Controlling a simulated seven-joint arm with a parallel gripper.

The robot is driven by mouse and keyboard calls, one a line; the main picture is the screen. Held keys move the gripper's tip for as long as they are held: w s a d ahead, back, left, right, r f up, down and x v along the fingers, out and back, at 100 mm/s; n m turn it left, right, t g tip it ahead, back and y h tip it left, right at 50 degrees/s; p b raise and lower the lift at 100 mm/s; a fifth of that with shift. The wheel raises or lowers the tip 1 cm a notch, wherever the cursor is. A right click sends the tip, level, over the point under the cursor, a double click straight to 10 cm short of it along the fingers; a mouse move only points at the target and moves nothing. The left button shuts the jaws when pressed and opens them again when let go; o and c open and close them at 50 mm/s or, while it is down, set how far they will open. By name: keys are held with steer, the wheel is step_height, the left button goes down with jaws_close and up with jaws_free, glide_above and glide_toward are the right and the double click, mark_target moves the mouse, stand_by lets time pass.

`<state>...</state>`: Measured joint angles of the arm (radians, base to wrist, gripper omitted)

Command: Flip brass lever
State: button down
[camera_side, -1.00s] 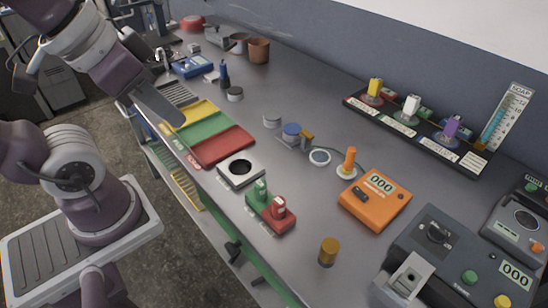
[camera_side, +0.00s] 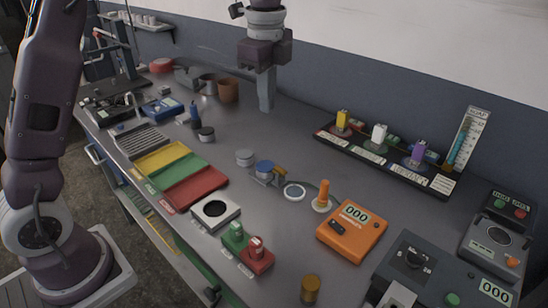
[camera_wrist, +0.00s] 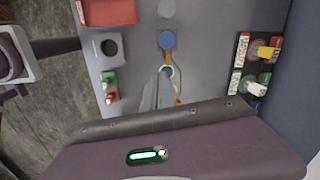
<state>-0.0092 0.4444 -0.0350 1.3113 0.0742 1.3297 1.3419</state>
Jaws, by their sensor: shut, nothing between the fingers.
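The brass lever (camera_side: 279,171) is a short yellow-brown piece beside a round blue cap (camera_side: 264,167) on the bench in the side view. In the wrist view the brass lever (camera_wrist: 168,56) shows just below the blue cap (camera_wrist: 167,40). My gripper (camera_side: 266,106) points down above the far part of the bench in the side view, apart from the lever. Its fingers are together and hold nothing. In the wrist view my gripper (camera_wrist: 163,78) covers part of the bench below the lever.
An orange box (camera_side: 351,231) and an upright orange handle (camera_side: 323,193) stand right of the lever. A rack (camera_side: 385,160) with yellow, white and purple pieces lies along the wall. Coloured trays (camera_side: 195,187) lie to the left. A brass cylinder (camera_side: 311,288) stands near the front.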

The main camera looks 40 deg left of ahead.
mark_target(274, 167)
steer(key=w+f+m, duration=0.2)
steer(key=w+f, duration=0.1)
steer(key=shift+w+f+g, duration=0.1)
steer(key=shift+f+g, duration=0.05)
steer(key=shift+g, duration=0.25)
steer(key=f, duration=0.9)
steer(key=a+f, duration=0.1)
steer(key=f, duration=0.4)
steer(key=shift+f, duration=0.25)
